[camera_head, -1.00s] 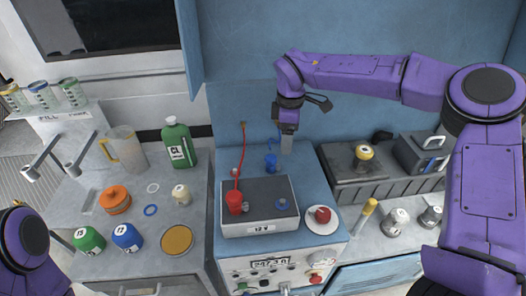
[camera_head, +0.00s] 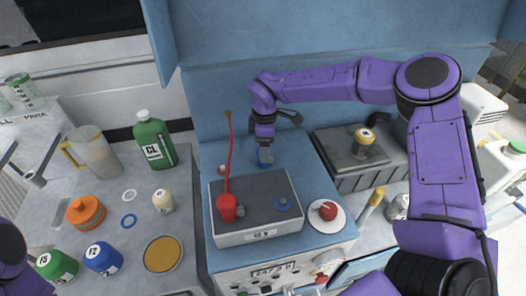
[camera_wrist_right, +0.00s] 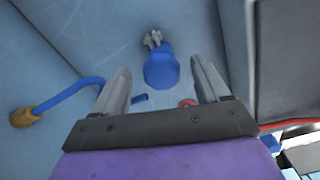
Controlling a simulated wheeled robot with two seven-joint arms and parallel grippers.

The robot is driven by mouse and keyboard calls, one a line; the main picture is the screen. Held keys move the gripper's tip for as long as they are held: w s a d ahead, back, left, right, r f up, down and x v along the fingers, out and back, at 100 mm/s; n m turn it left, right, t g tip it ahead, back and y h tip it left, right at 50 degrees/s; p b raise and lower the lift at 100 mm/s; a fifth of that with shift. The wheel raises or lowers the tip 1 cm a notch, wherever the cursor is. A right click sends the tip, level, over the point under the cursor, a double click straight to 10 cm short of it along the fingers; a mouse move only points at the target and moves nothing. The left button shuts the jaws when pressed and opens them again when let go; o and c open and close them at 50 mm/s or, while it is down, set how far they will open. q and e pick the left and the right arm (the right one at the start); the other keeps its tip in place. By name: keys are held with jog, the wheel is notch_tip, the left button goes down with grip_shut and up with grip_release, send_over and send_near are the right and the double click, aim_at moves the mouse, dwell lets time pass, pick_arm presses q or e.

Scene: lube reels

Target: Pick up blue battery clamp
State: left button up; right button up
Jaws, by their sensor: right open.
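The blue battery clamp (camera_head: 264,160) stands on the blue cabinet top behind the grey battery box, mostly covered by my right gripper (camera_head: 265,148). In the right wrist view the clamp (camera_wrist_right: 161,69) shows a round blue body and a metal jaw end. It lies between the lines of the two open fingers of my right gripper (camera_wrist_right: 157,82), ahead of them. The fingers are apart and hold nothing; I cannot tell whether they touch the clamp. My left gripper is out of view; only a purple part of that arm shows at the left edge.
The grey battery box (camera_head: 255,200) bears a red clamp (camera_head: 227,207) with a red cable rising to the wall. A red knob (camera_head: 327,210) sits on a white disc to the right. Bottles and lids stand on the left bench. A blue cable (camera_wrist_right: 66,94) lies near the clamp.

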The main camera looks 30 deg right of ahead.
jog(key=shift+f+p, duration=0.6)
jog(key=shift+f, duration=1.4)
jog(key=c, duration=1.1)
jog(key=shift+r, duration=0.1)
